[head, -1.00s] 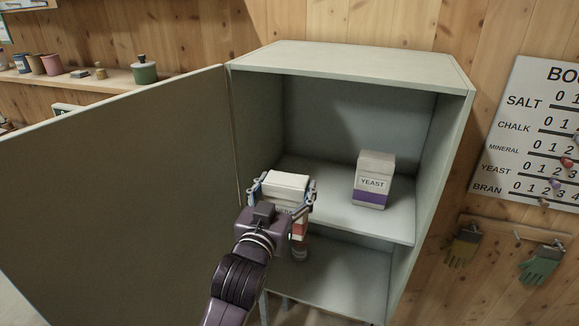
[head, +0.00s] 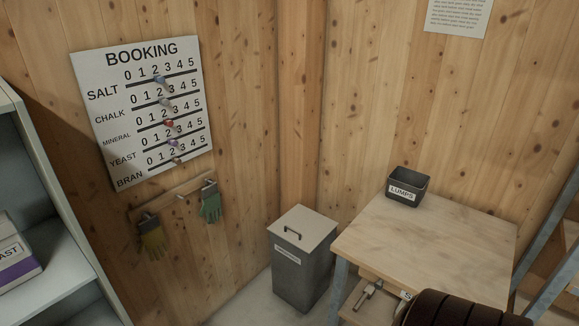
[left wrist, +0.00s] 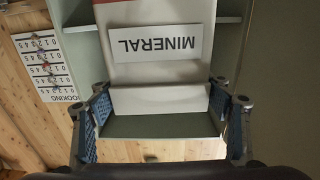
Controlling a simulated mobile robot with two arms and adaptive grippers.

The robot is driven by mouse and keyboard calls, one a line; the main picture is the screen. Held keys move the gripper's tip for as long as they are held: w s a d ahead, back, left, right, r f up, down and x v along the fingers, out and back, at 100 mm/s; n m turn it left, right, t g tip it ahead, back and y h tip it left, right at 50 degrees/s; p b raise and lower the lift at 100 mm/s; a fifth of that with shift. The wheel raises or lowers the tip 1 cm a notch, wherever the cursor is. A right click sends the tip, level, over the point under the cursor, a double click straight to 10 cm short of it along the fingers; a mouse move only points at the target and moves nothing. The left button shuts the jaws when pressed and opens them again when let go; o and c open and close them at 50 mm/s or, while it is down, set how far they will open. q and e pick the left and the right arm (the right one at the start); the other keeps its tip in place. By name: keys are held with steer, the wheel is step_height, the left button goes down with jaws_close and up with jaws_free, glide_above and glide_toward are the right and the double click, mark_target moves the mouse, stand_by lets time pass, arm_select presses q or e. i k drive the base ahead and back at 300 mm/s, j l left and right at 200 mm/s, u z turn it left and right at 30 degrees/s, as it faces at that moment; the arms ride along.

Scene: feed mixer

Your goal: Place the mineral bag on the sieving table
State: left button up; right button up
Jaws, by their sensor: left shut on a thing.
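The mineral bag (left wrist: 160,70) fills the upper middle of the left wrist view. It is white with a reddish band at the top, and its MINERAL label is upside down there. My left gripper (left wrist: 162,98) has its blue-padded fingers on both sides of the bag and is shut on it. The bag and this gripper are not in the head view. A pale wooden-topped table (head: 420,250), probably the sieving table, stands at the right of the head view. My right gripper is not in view.
A black LUMPS box (head: 407,187) stands at the table's back corner. A lidded grey bin (head: 302,262) stands left of the table. The cabinet (head: 55,215) with the yeast packet (head: 15,265) is at the far left. Most of the tabletop is clear.

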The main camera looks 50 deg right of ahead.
mark_target(440, 238)
steer(key=z, duration=1.55)
steer(key=i+l+z, duration=0.1)
steer(key=z, duration=0.35)
steer(key=i+l+z, duration=0.15)
steer(key=z, duration=0.25)
steer(key=i+l+z, duration=0.15)
steer(key=z, duration=0.3)
steer(key=i+l, duration=0.2)
steer(key=i, duration=0.25)
